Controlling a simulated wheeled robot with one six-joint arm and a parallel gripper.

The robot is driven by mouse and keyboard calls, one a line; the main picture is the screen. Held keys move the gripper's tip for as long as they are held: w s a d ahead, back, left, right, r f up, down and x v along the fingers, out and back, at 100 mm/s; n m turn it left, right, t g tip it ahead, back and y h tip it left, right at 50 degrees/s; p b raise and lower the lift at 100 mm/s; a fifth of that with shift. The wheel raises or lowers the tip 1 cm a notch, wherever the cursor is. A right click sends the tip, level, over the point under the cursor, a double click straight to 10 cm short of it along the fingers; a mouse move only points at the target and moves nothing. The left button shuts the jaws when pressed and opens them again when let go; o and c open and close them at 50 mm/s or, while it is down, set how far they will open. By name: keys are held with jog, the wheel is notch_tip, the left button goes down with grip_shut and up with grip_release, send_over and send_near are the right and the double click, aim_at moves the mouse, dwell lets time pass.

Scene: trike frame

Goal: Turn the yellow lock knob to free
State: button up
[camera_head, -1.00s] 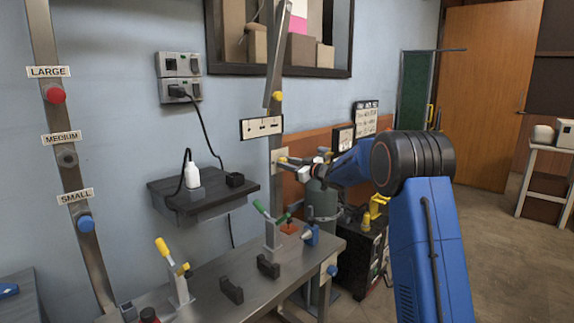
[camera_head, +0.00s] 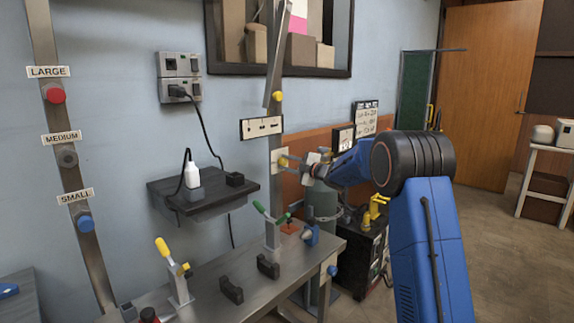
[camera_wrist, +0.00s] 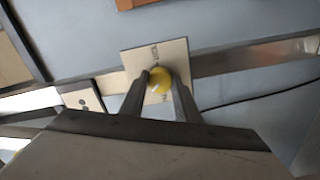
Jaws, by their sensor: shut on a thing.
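The yellow lock knob (camera_wrist: 159,80) sits on a pale square plate (camera_wrist: 148,60) fixed to a metal post. In the wrist view my gripper (camera_wrist: 162,84) has one finger on each side of the knob and is shut on it. Markings show on the plate above and below the knob, too small to read. In the head view my gripper (camera_head: 297,162) is at the plate (camera_head: 281,160) on the upright post, and the knob (camera_head: 283,160) shows as a small yellow spot beside the fingers.
A slotted plate (camera_head: 261,128) is on the same post above, with a small yellow knob (camera_head: 277,96) higher up. A workbench (camera_head: 215,285) with clamps stands below. A green cylinder (camera_head: 321,205) stands below my forearm.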

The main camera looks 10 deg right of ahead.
jog(key=n, duration=0.5)
jog(key=shift+f+n, duration=0.15)
jog(key=shift+n, duration=0.15)
jog(key=n, duration=0.4)
jog(key=shift+n, duration=0.7)
jog(key=o, duration=1)
jog(key=shift+o, duration=0.2)
jog(key=shift+s+d, duration=0.4)
jog(key=shift+s, duration=0.1)
jog(key=v, duration=1.6)
